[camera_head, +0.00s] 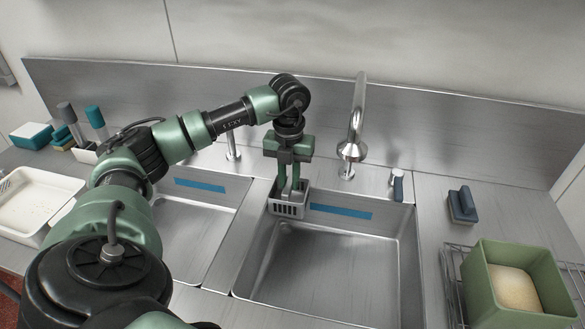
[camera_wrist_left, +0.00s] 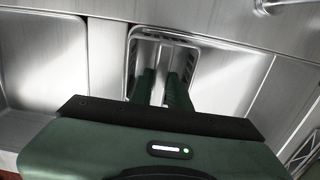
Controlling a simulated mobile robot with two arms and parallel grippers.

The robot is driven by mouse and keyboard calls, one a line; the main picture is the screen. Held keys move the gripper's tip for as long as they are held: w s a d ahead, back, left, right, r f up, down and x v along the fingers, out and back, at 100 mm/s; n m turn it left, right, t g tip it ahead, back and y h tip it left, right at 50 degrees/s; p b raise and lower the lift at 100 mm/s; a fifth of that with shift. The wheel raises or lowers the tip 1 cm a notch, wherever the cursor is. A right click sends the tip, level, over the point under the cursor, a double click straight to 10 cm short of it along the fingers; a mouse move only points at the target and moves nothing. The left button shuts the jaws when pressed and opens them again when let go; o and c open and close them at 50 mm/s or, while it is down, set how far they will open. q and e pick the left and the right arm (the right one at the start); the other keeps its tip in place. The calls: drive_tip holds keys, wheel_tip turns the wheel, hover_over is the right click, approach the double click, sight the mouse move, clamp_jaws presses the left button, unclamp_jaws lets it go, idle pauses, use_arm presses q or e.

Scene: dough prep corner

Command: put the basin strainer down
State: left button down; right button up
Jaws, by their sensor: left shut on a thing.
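The basin strainer (camera_head: 288,209) is a small grey basket with slotted sides. It hangs at the back left corner of the right basin (camera_head: 330,265), close to the divider between the basins. My left gripper (camera_head: 288,187) points down, with its green fingers shut on the strainer. I cannot tell whether the strainer touches the basin wall or rim. In the left wrist view the two fingers (camera_wrist_left: 162,88) reach down to it, and my gripper body hides much of the basin. My right gripper is not in view.
A tall faucet (camera_head: 357,120) stands behind the right basin. Blue strips (camera_head: 340,212) mark the back basin walls. A blue-grey brush (camera_head: 462,205) and a green bin (camera_head: 515,280) on a wire rack are at the right. A white tray (camera_head: 35,200) is at the left. The right basin floor looks clear.

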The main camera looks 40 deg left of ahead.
sight(290, 215)
use_arm(q)
wheel_tip(290, 215, down, 9)
drive_tip(key=shift+w+p, duration=0.15)
drive_tip(key=shift+p, duration=0.45)
wheel_tip(290, 215, down, 5)
drive_tip(key=shift+r+p, duration=0.1)
drive_tip(key=shift+p, duration=0.25)
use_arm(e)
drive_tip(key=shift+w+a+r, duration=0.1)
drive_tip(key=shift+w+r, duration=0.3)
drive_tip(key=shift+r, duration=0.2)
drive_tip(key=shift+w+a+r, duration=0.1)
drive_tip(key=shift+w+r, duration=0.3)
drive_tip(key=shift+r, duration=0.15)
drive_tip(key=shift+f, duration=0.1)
use_arm(q)
drive_tip(key=c, duration=1.3)
unclamp_jaws()
drive_tip(key=shift+c, duration=0.2)
